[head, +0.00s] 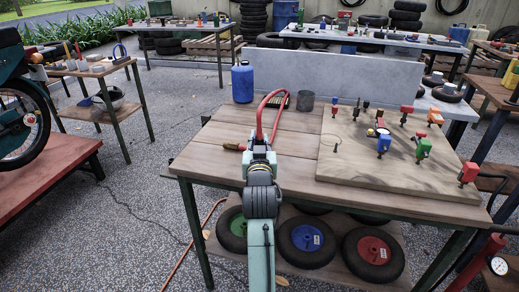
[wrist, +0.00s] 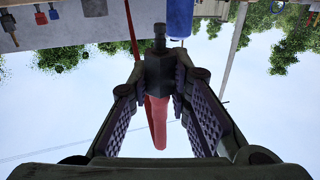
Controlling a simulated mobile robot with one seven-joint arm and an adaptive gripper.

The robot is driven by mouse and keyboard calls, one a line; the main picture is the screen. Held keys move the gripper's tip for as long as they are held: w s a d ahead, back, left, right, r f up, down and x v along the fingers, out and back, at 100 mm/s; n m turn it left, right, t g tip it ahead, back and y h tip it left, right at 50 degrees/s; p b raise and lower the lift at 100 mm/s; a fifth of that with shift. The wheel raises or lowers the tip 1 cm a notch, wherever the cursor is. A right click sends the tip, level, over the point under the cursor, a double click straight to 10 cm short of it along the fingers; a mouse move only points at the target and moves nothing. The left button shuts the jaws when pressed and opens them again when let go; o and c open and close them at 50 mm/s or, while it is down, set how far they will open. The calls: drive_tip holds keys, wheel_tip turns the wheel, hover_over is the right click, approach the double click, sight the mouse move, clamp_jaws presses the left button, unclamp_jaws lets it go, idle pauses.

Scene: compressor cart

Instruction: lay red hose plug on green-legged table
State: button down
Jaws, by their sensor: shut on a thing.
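My gripper (head: 260,152) is over the near middle of the green-legged table (head: 212,158), a wooden-topped bench. In the wrist view my gripper (wrist: 158,95) is shut on the hose plug, a dark block-like fitting (wrist: 160,70) with a red part (wrist: 157,122) between the fingers. A red hose (head: 262,112) rises from my gripper in the head view and loops over to the right. The plug itself is hidden by my gripper there. I cannot tell its exact height above the tabletop.
A board with several coloured fittings (head: 345,165) fills the table's right side. A blue bottle (head: 242,83), a dark cup (head: 305,101) and a grey back panel (head: 340,75) stand at the back.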

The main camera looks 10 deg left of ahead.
drive_tip(key=shift+w+f, duration=0.15)
drive_tip(key=shift+w, duration=0.05)
drive_tip(key=shift+f+p, duration=0.3)
drive_tip(key=shift+f, duration=1.35)
drive_tip(key=shift+f, duration=0.25)
drive_tip(key=c, duration=1.5)
unclamp_jaws()
drive_tip(key=shift+r, duration=0.1)
